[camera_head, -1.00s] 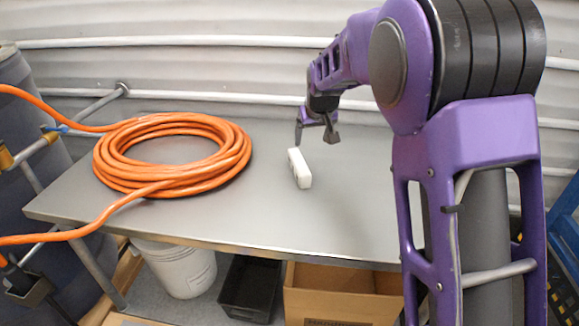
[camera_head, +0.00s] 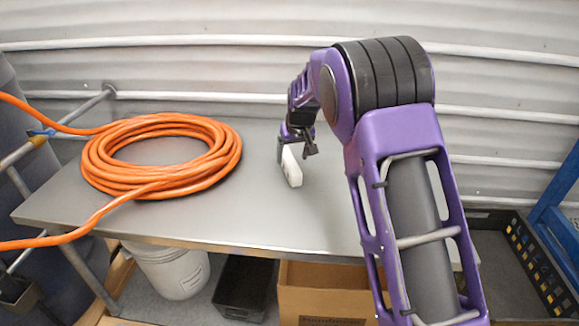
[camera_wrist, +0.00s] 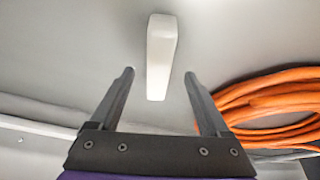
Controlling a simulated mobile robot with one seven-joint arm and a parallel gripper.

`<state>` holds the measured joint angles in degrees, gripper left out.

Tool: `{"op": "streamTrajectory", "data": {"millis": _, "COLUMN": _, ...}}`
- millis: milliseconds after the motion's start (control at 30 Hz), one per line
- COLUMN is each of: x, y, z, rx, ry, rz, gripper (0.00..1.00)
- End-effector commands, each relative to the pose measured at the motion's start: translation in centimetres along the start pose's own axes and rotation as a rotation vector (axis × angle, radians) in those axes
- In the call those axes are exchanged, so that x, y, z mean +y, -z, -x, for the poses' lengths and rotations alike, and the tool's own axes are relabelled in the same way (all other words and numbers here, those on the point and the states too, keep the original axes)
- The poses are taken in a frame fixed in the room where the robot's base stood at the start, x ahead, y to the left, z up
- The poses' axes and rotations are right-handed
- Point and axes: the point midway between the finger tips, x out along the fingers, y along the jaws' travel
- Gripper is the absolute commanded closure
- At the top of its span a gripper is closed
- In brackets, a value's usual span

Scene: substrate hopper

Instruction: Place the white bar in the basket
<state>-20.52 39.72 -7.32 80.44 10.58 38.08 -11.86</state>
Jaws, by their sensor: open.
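The white bar (camera_head: 291,168) rests on the grey metal table, to the right of the orange hose. In the wrist view the bar (camera_wrist: 161,45) runs lengthwise away from me, its near end between the fingertips. My gripper (camera_head: 297,149) is over the bar's far end in the head view. Its two fingers are spread in the wrist view (camera_wrist: 160,75), with a gap on each side of the bar. A black crate with yellow-lined openings (camera_head: 541,272), which looks like a basket, stands low at the right, partly cut off by the frame edge.
A coiled orange hose (camera_head: 100,178) covers the table's left part. Below the table (camera_head: 235,215) are a white bucket (camera_head: 172,272), a black bin (camera_head: 240,290) and a cardboard box (camera_head: 325,300). A ribbed wall stands behind. A blue frame (camera_head: 562,190) is at right.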

Motion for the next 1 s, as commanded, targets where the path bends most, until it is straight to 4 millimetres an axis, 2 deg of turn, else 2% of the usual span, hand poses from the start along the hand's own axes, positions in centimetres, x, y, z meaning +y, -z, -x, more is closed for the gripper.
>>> {"op": "streamTrajectory", "data": {"millis": 133, "x": 0.0, "y": 0.1, "z": -0.9, "rx": 0.001, "ry": 0.000, "rz": 0.000, "gripper": 0.20}}
{"op": "streamTrajectory", "data": {"millis": 433, "x": 0.2, "y": 0.5, "z": -4.9, "rx": 0.001, "ry": -0.001, "rz": 0.000, "gripper": 0.20}}
{"op": "streamTrajectory", "data": {"millis": 733, "x": 0.2, "y": 0.5, "z": -5.4, "rx": 0.002, "ry": 0.000, "rz": 0.000, "gripper": 0.20}}
{"op": "streamTrajectory", "data": {"millis": 1000, "x": 0.2, "y": 0.5, "z": -5.4, "rx": 0.002, "ry": 0.000, "rz": 0.000, "gripper": 0.69}}
